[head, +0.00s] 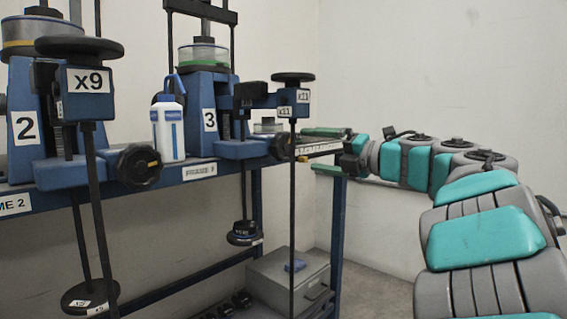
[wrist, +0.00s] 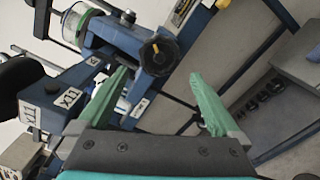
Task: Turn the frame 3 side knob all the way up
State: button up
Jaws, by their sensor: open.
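Frame 3 (head: 209,120) is the blue press with the "3" label on the bench. Its side knob is the black lobed knob (wrist: 160,55) with a yellow mark in the wrist view. In the head view the knob (head: 282,147) is dark and partly hidden at the bench's right end. My gripper (head: 310,151) points left toward it, with its green fingers apart. In the wrist view my gripper (wrist: 160,73) is open and empty. The knob lies just beyond the fingertips, closer to the left finger. I see no clear contact.
The x11 lever arm (head: 288,97) with its black top disc and hanging rod stands in front of the knob. Frame 2 (head: 25,128) and its own side knob (head: 138,166) are left. A white-blue bottle (head: 168,130) stands between frames. A grey box (head: 285,278) sits below.

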aim_at(287, 148)
jog(key=p+x, duration=0.1)
jog(key=x, duration=0.8)
jog(key=shift+w+a, duration=0.2)
grip_shut()
dwell(0.5)
